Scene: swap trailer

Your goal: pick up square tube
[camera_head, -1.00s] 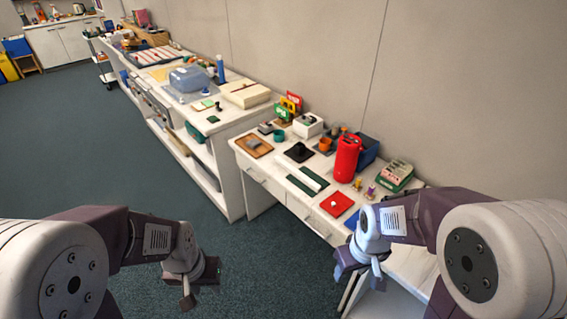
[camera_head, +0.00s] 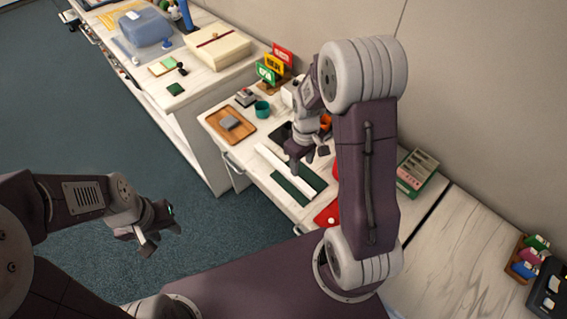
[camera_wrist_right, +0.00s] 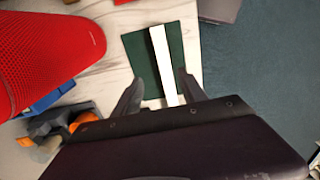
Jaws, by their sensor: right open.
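The square tube (camera_head: 272,160) is a long white bar lying across a dark green mat (camera_head: 291,187) on the desk. The tube also shows in the right wrist view (camera_wrist_right: 161,55), over the green mat (camera_wrist_right: 137,48). My right gripper (camera_head: 308,160) is above the desk by the tube. In the right wrist view my right gripper (camera_wrist_right: 160,88) is open, with one finger on either side of the tube's line and nothing gripped. My left gripper (camera_head: 158,236) is over the floor, away from the desk; its jaw opening is unclear.
A wooden tray (camera_head: 232,126) with a grey block and a teal cup (camera_head: 262,109) stand beyond the tube. A red cylinder (camera_wrist_right: 45,55) stands left in the wrist view. A red mat (camera_head: 327,215) is partly hidden by my right arm.

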